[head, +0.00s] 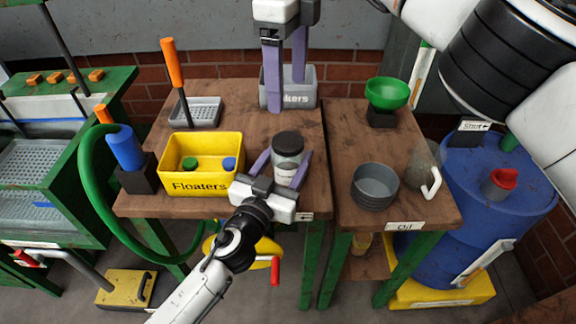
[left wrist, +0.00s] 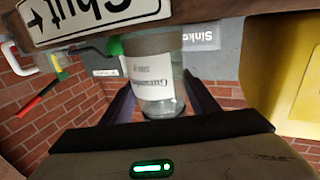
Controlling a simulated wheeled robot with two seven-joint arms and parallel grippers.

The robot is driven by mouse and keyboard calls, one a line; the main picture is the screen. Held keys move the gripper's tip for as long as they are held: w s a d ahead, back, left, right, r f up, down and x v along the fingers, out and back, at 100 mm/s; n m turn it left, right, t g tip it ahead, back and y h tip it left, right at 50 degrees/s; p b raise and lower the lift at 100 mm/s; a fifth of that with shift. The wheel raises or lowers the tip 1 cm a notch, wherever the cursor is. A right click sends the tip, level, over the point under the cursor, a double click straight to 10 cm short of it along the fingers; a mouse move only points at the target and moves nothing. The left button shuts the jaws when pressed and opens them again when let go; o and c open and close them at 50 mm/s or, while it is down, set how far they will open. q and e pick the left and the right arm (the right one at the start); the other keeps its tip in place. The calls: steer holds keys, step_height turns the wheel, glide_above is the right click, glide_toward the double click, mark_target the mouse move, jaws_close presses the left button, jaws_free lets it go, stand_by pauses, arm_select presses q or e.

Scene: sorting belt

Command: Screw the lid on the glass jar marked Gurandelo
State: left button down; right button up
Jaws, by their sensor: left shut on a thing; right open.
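The glass jar (head: 286,174) stands upright on the wooden table, with a pale label and a dark round lid (head: 287,143) on top. In the left wrist view, which is upside down, the jar's label (left wrist: 155,82) reads Gurandelo; the lid cannot be made out there. I cannot tell how tightly the lid sits. My left gripper (head: 282,166) is shut on the jar, one purple finger on each side of its body. My right gripper (head: 286,92) is open and empty, pointing down behind the jar, in front of the grey bin.
A yellow Floaters bin (head: 202,182) stands left of the jar, and a grey Sinkers bin (head: 303,99) behind it. A grey tray (head: 196,112) lies back left. Bare tabletop lies between these things.

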arm_select(q)
steer(key=c, duration=0.6)
jaws_free()
steer(key=shift+s, duration=0.1)
steer(key=b+v, duration=0.1)
steer(key=v, duration=0.9)
steer(key=shift+a, duration=0.1)
